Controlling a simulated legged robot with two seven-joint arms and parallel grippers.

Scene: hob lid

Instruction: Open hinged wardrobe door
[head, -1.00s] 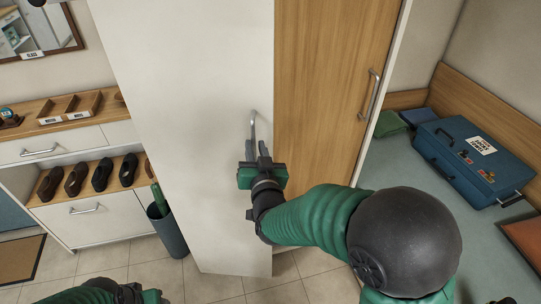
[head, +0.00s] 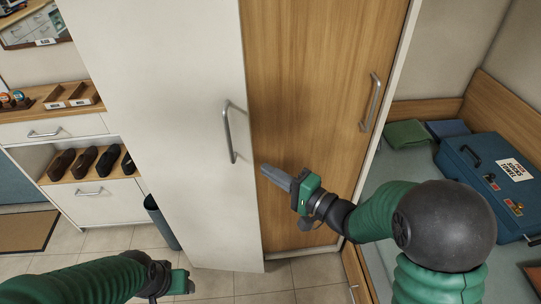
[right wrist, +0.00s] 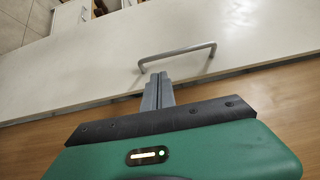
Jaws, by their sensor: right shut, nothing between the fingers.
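The wardrobe has a white door (head: 170,120) with a silver bar handle (head: 229,132) near its right edge, and a wood-grain door (head: 305,90) with its own bar handle (head: 370,102). The white door's right edge appears to stand in front of the wood-grain door; how far it is ajar is unclear. My right gripper (head: 266,171) is shut and empty, right of and below the white door's handle, by that door's edge. In the right wrist view its fingers (right wrist: 157,88) point toward this handle (right wrist: 178,56); contact is unclear. My left gripper (head: 185,283) is low in the head view, its fingers unclear.
A shoe cabinet (head: 95,210) with shoes and trays stands at left, with a dark umbrella bin (head: 160,222) beside the wardrobe. A bed or bench with a blue case (head: 490,175) and cushions lies at right. Tiled floor shows in front of the white door.

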